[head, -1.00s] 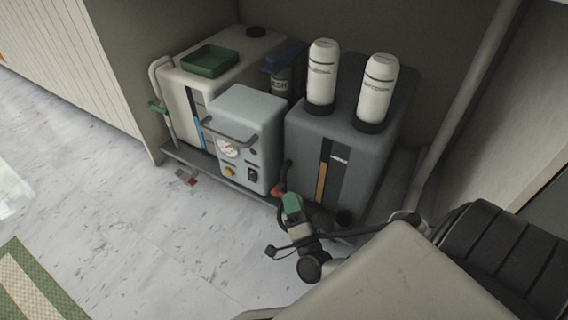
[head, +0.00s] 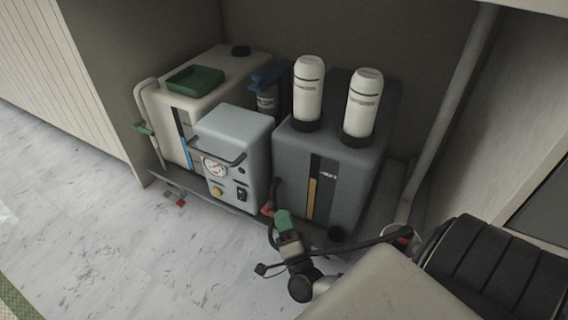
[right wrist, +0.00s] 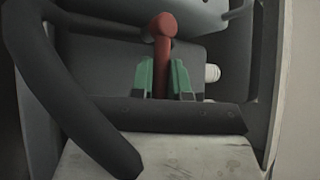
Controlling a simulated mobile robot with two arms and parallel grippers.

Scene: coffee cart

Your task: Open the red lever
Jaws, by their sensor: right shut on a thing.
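The red lever (right wrist: 162,45) stands upright in the right wrist view, with a rounded top. Its lower part is between the two green fingers of my right gripper (right wrist: 163,82), which is shut on it. In the head view, the red lever (head: 267,211) shows as a small red piece low at the front left corner of the dark grey tank. My right gripper (head: 281,217) reaches it there from the lower right, with its green fingers partly covering it. My left gripper is not in view.
The dark grey tank (head: 287,178) carries two white bottles (head: 308,88). A light grey box (head: 229,130) with a gauge and a handle stands beside it, then a white tank (head: 167,113). A small red and grey part (head: 177,199) is near the floor at left. A grey pipe (head: 450,110) slants at right.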

